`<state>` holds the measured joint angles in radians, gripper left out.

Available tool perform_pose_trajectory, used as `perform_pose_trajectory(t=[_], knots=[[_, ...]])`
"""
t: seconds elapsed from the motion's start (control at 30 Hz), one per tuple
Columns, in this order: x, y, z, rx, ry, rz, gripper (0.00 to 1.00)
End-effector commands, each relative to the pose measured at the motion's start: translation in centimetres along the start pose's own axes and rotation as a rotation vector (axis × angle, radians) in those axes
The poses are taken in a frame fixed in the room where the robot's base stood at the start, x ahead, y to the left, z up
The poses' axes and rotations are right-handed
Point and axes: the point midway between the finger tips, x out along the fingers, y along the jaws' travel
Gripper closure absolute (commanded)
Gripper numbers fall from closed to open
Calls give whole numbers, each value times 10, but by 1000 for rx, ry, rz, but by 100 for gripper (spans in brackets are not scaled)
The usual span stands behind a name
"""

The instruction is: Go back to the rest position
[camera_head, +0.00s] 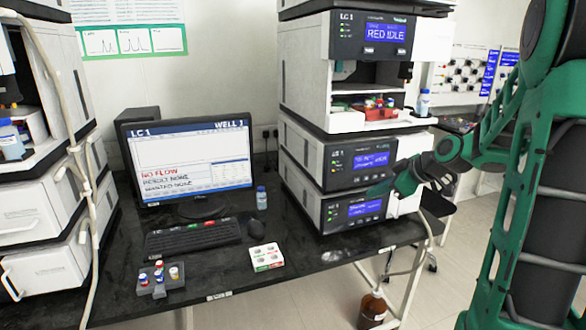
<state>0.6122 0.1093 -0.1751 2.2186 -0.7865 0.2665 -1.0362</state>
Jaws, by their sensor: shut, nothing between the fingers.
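My gripper (374,190) is at the end of my green arm, in front of the right-hand instrument stack. It is near the LC 1 modules' blue screens, and its fingers are small in this view. It is shut and holds nothing that I can see. Whether it touches the stack's front I cannot tell. My arm reaches in from the right.
The instrument stack (303,142) stands on the black bench (335,258), with an open bay holding a red tray (383,113). A monitor (188,165), keyboard (192,237), mouse (256,228), vial rack (161,283) and white plate (266,257) are to the left. Open floor lies at lower right.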

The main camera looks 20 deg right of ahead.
Motion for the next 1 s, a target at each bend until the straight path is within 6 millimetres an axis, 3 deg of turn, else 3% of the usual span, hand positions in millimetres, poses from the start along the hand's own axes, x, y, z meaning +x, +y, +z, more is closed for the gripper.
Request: perform_pose_trajectory(t=[0.13,0.27,0.47,0.7,0.83,1.0], knots=[[-2,-5,2,17,-20,-4,100],[-15,-30,14,109,-113,-22,100],[-61,-94,57,401,-369,-12,100],[-135,-173,115,813,-651,92,100],[-169,-207,140,1003,-758,162,100],[-192,-233,157,1146,-832,221,100]])
